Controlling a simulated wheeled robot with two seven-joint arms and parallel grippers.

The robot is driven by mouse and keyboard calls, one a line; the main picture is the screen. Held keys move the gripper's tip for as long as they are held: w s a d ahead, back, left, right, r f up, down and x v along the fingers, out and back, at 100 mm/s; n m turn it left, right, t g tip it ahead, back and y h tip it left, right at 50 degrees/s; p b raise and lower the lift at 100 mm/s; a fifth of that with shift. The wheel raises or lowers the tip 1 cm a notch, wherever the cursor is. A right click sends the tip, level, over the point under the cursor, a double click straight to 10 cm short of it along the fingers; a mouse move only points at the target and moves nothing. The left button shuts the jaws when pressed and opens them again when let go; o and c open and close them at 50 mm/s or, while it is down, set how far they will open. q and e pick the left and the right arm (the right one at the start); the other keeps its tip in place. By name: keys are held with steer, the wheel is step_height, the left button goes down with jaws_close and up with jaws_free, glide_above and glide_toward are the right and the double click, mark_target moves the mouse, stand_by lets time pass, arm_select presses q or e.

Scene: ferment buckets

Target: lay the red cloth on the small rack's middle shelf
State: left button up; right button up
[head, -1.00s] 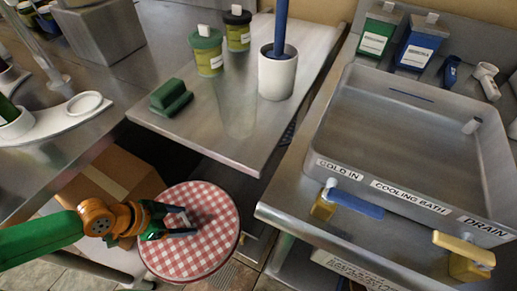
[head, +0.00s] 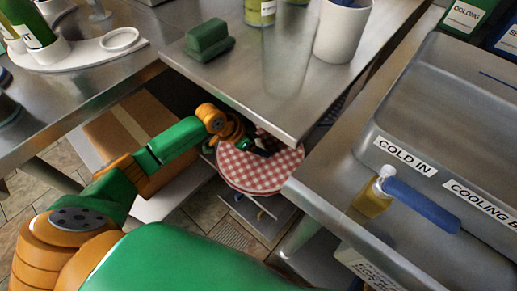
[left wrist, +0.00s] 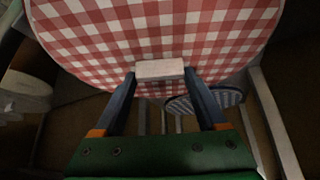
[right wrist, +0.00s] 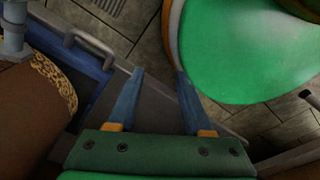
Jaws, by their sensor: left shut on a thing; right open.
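The red cloth is a round red-and-white checked disc (head: 255,172), held out flat below the corner of the steel table. My left gripper (head: 262,146) is at its upper side in the head view, partly behind the table edge. In the left wrist view its fingers (left wrist: 160,72) are shut on a pale tab at the cloth's edge, and the checked cloth (left wrist: 160,30) fills the top. Pale posts and bars, perhaps the small rack (left wrist: 275,125), show below it; I cannot tell its shelves apart. My right gripper (right wrist: 160,73) is open and empty.
The steel table (head: 250,85) overhangs the cloth and carries a green block (head: 208,40) and a white cup (head: 342,30). A cardboard box (head: 140,140) stands left. The cooling bath bench (head: 340,200) with its blue-handled tap (head: 420,205) is close on the right.

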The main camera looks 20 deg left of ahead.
arm_select(q)
steer(key=shift+f, duration=1.45)
steer(key=shift+f+b, duration=0.1)
steer(key=shift+b, duration=0.25)
steer(key=o, duration=1.3)
steer(key=shift+r, duration=0.2)
steer(key=shift+p+v, duration=2)
steer(key=shift+v, duration=4)
